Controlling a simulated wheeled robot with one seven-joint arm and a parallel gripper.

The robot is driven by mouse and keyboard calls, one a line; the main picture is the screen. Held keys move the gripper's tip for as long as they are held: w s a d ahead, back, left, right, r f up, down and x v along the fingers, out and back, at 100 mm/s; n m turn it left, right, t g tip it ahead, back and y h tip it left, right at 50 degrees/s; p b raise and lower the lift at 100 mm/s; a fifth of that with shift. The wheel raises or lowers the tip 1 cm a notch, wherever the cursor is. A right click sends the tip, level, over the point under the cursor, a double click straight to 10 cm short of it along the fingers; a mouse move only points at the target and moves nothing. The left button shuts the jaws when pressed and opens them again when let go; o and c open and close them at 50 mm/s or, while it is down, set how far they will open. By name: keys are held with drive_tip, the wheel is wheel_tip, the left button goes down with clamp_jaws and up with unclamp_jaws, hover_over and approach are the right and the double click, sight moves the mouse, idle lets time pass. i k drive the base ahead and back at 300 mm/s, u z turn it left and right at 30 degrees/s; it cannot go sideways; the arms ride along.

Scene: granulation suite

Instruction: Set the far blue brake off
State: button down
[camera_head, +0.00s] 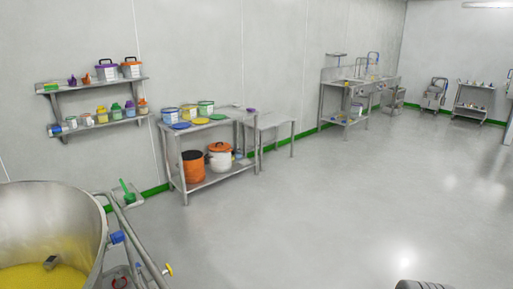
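A small blue part (117,237) sits on the tubular metal frame (146,250) beside a large steel bowl (50,215) at the lower left. I cannot tell whether this blue part is a brake, or whether it is on or off. A smaller part with a yellow and red end (168,270) sticks out from the frame, lower and to the right. The frame's lower end is cut off by the picture edge, so any wheels there are hidden. My gripper is not recognisable in this view.
Yellow material (32,277) fills the bowl's bottom. A steel table (222,131) with tubs stands along the wall, below shelves (95,86) to its left. A sink bench (345,84) and a trolley (472,108) stand farther back. The grey floor (330,215) is wide and clear.

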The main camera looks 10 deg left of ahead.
sight(138, 265)
drive_tip(key=u, duration=1.05)
drive_tip(key=i, duration=0.95)
drive_tip(key=u, duration=0.85)
drive_tip(key=k, duration=0.95)
drive_tip(key=z, duration=1)
drive_tip(key=i, duration=5.25)
drive_tip(key=u, duration=3.05)
